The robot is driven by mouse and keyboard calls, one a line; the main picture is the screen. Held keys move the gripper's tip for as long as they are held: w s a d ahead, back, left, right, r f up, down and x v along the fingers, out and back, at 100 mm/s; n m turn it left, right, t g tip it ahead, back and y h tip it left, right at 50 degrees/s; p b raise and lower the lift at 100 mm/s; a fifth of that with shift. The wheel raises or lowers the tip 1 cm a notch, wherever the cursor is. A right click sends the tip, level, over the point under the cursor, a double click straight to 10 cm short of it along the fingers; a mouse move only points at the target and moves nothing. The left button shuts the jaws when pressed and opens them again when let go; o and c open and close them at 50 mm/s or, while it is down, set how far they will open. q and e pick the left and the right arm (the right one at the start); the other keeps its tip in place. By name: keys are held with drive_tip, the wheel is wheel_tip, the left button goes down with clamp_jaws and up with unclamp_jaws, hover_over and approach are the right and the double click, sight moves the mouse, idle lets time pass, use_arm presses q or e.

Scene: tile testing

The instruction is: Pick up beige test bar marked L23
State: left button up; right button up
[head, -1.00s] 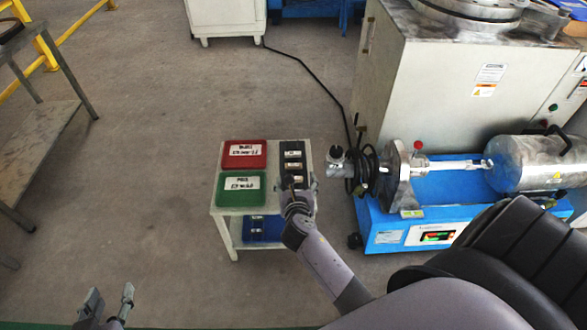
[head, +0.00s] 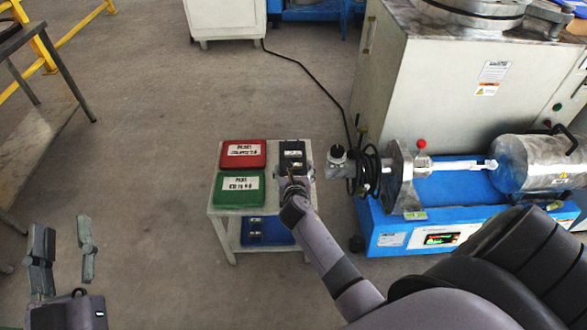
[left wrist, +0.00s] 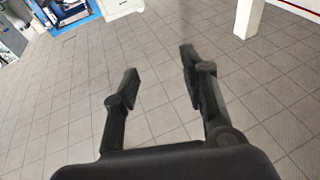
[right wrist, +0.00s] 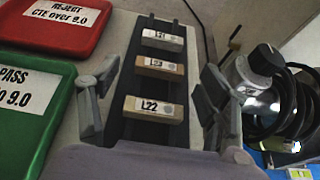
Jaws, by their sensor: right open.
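In the right wrist view, a black rack (right wrist: 120,62) holds three bars in a column. The middle, tan-beige bar (right wrist: 172,71) has a label that looks like L23. The far, paler bar (right wrist: 170,45) seems to read L21, and the near bar (right wrist: 160,117) reads L22. My right gripper (right wrist: 158,76) is open and empty, its fingers on either side of the rack. In the head view, the right gripper (head: 292,182) is over the near part of the rack (head: 292,148) and hides it. My left gripper (head: 63,236) is open and empty, away from the table.
A red reject tray (head: 243,164) and a green pass tray (head: 222,198) lie left of the rack on the small white table (head: 212,210). A metal fitting and black cables (head: 368,170) of the blue-based machine (head: 450,190) stand close on the right.

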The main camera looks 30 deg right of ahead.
drive_tip(key=shift+x, duration=0.8)
use_arm(q)
drive_tip(key=r+t, duration=0.1)
drive_tip(key=s+r+t, duration=0.1)
drive_tip(key=r, duration=0.1)
drive_tip(key=shift+s+d+h, duration=0.1)
drive_tip(key=shift+h, duration=0.3)
use_arm(e)
drive_tip(key=shift+c, duration=0.5)
drive_tip(key=c, duration=1)
